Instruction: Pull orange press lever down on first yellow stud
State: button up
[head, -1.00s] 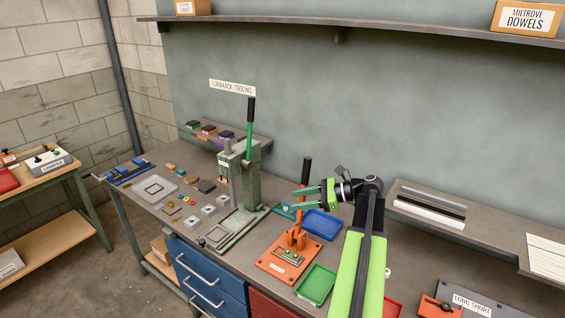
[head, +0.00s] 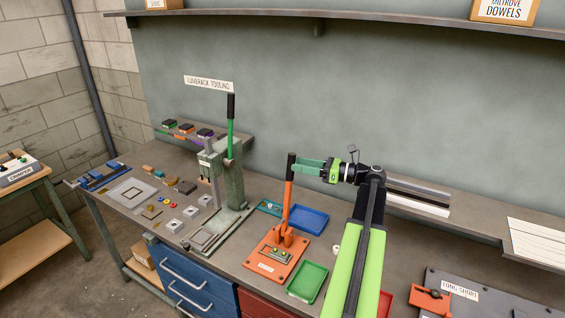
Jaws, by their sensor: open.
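The orange press (head: 272,262) stands on the bench with its lever (head: 288,205) upright, ending in a dark handle grip (head: 291,166). Small yellow-green studs (head: 275,252) sit in a plate on the press base, below and left of the lever's pivot. My gripper (head: 297,164) is open, its green fingers pointing left at the height of the dark grip. The fingertips overlap the grip in the picture; I cannot tell whether they surround it or touch it.
A green press with its own tall lever (head: 231,125) stands to the left. A blue tray (head: 308,220) lies behind the orange press and a green tray (head: 307,281) to its right. A wall shelf (head: 330,23) runs above.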

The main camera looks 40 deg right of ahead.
jog(key=x, duration=0.7)
grip_shut()
jog(key=shift+w+d, duration=0.1)
dwell(1.1)
